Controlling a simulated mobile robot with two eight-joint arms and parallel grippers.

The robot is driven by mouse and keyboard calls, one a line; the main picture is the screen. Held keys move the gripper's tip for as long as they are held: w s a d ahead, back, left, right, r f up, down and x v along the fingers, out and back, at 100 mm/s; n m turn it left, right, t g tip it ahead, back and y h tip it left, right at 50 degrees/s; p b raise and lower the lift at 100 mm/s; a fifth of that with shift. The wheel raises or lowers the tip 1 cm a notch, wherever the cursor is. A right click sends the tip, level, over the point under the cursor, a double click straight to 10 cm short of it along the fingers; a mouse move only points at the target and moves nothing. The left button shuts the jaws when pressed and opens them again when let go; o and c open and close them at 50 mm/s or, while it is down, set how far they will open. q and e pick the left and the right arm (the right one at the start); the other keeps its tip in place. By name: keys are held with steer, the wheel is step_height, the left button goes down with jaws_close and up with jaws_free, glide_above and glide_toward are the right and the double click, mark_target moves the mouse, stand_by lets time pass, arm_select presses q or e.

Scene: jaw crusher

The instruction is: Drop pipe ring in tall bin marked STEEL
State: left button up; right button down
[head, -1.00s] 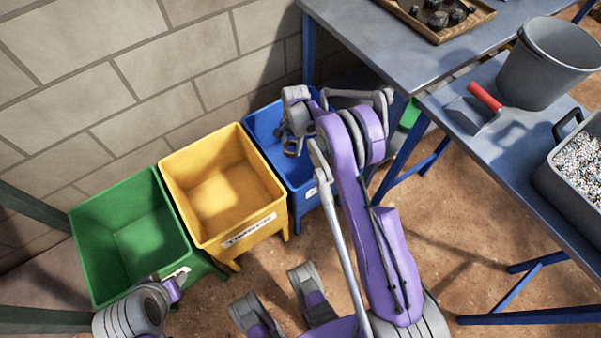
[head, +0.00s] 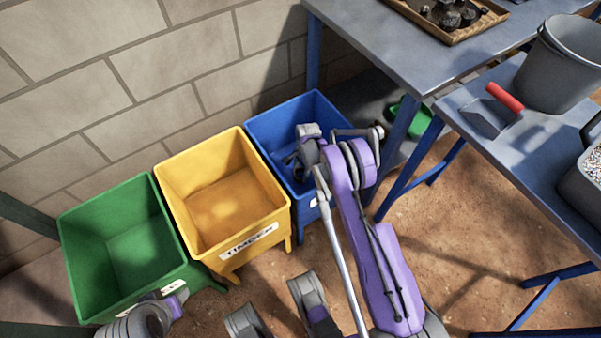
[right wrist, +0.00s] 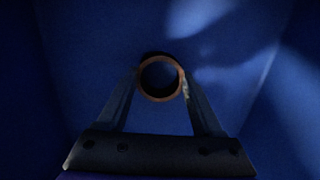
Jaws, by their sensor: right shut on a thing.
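The pipe ring (right wrist: 160,98) is a short rusty-brown tube, seen end-on in the right wrist view. My right gripper (head: 292,162) is shut on it, with one finger on each side. The gripper points down into the blue bin (head: 262,130), whose dark blue walls surround the ring in the right wrist view. Most of the blue bin's front label is hidden behind my right arm, so I cannot read it. The ring is hard to make out in the head view. My left gripper does not show clearly in any view.
A yellow bin (head: 172,178) labelled TIMBER stands left of the blue one, and a green bin (head: 75,250) left of that. A blue-grey table (head: 375,45) and a bench (head: 545,150) with a grey bucket (head: 545,75) and red-handled scoop (head: 492,115) are at right.

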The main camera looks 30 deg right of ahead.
steer(key=shift+f, duration=0.25)
steer(key=shift+f, duration=0.1)
steer(key=shift+f, duration=0.15)
steer(key=shift+c, duration=0.2)
jaws_free()
